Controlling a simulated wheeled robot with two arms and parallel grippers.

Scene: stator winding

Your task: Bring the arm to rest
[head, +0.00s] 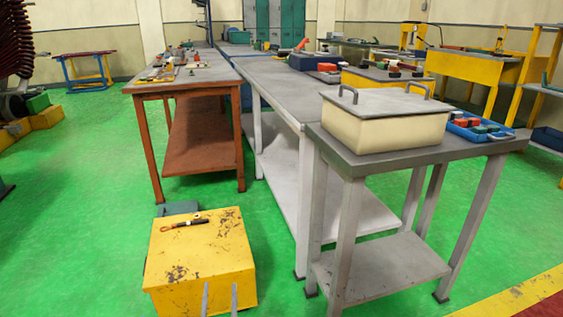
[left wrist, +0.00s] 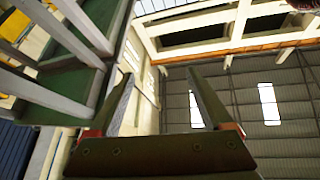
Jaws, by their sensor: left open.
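My left gripper (head: 220,298) shows at the bottom of the head view as two grey fingertips pointing up, apart, in front of the yellow box. In the left wrist view the left gripper (left wrist: 160,85) is open, its two fingers spread with nothing between them. Beyond the fingers are the roof and upper wall of the hall. The rest of my left arm is out of the head view. My right gripper is in neither view.
A worn yellow box (head: 203,255) stands on the green floor, a small tool (head: 186,224) on top. At right, a grey table (head: 345,155) bears a cream lidded bin (head: 385,130) and a blue tray (head: 497,137) of parts. An orange-brown bench (head: 208,75) stands behind.

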